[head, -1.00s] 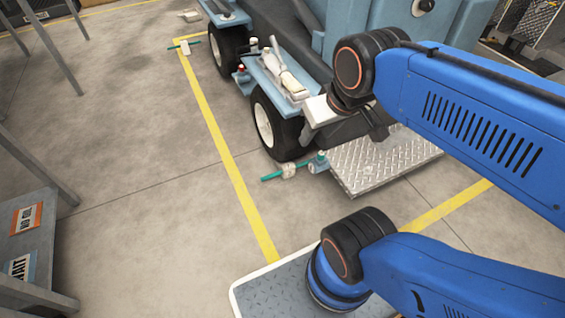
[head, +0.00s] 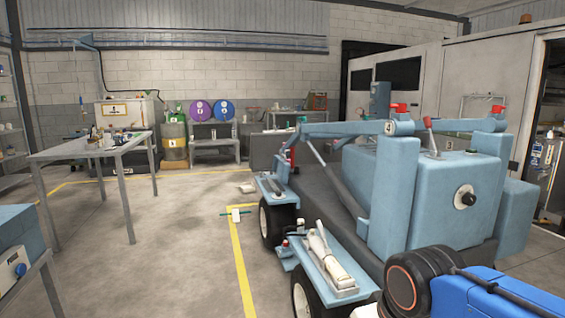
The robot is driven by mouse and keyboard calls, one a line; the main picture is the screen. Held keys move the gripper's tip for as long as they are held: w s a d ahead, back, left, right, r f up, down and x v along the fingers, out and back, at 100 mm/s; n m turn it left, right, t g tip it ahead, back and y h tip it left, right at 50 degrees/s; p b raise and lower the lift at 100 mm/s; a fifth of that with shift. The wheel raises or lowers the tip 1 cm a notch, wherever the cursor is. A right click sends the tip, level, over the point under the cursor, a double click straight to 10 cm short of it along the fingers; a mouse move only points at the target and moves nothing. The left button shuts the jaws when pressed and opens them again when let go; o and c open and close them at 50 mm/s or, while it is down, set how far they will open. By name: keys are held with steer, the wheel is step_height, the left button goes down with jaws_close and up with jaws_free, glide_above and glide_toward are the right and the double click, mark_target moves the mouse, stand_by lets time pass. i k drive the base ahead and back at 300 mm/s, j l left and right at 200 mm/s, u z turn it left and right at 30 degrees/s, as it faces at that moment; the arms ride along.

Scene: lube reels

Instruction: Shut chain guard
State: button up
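I cannot make out a chain guard for certain in the head view. A large light-blue wheeled machine (head: 437,205) stands at the right, with a raised boom (head: 345,129) along its top and a black-centred round knob (head: 464,197) on its side. Its near fender (head: 343,289) carries a whitish tool-like item (head: 325,258). My blue arm with a black joint cuts across the bottom right corner and hides the machine's lower near side. My gripper is outside the picture.
A grey metal table (head: 88,152) with small items stands at the left. Purple and blue reels (head: 223,109) sit by the back wall. The floor between table and machine is mostly clear.

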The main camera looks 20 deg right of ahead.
mark_target(280, 165)
steer(key=i+j, duration=0.15)
steer(key=i+j+u, duration=0.1)
steer(key=j, duration=0.3)
steer(key=i+j, duration=0.35)
steer(key=i, duration=0.2)
steer(key=i+j, duration=0.3)
steer(key=i, duration=0.2)
steer(key=i+j, duration=0.35)
steer(key=i, duration=0.2)
steer(key=i+z, duration=0.15)
steer(key=i, duration=0.4)
steer(key=i+j+z, duration=0.15)
steer(key=i, duration=0.45)
steer(key=i+j+z, duration=0.15)
steer(key=i, duration=0.4)
